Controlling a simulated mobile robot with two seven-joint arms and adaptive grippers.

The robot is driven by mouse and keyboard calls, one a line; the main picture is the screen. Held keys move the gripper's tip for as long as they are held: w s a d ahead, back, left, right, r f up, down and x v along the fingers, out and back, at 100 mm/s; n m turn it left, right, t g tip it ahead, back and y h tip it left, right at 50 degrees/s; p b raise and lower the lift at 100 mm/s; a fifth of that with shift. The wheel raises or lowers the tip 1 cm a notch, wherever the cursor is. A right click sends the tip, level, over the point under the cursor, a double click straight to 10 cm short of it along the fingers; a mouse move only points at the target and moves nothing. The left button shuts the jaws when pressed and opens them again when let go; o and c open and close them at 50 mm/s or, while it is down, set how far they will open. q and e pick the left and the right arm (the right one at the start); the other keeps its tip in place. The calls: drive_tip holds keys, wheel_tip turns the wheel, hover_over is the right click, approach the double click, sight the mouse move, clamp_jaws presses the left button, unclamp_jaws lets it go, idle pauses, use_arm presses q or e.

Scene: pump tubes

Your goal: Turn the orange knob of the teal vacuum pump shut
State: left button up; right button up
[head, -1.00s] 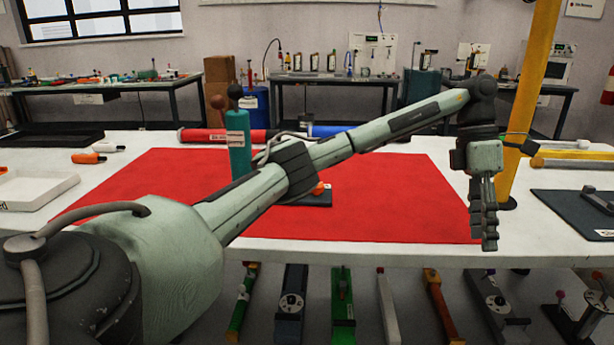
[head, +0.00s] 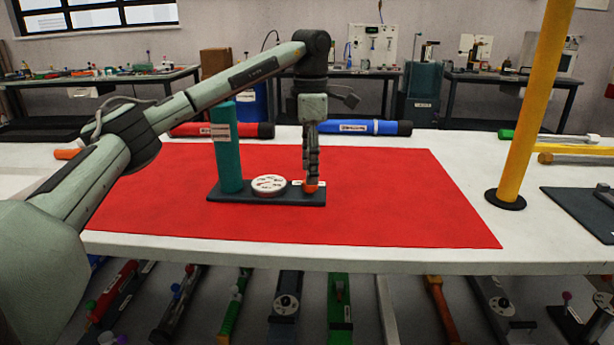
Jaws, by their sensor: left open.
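The teal vacuum pump (head: 228,150) stands upright on a dark base plate (head: 240,197) on the red mat. A white round gauge (head: 268,185) sits on the plate beside the teal cylinder. The orange knob (head: 311,188) is at the plate's right end, partly hidden by my gripper. My left gripper (head: 311,180) points straight down right at the knob, its fingertips over or around it. I cannot tell whether they touch it. The fingers are seen nearly edge-on, and the gripper is open. My right gripper is not in view.
The red mat (head: 400,215) is clear to the right and in front of the pump. A red tube (head: 250,130) and a blue tube (head: 365,127) lie behind it. A yellow post (head: 525,110) rises at the right. A dark tray (head: 590,205) lies beyond the post.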

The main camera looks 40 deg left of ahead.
use_arm(q)
drive_tip(key=shift+f, duration=1.35)
clamp_jaws()
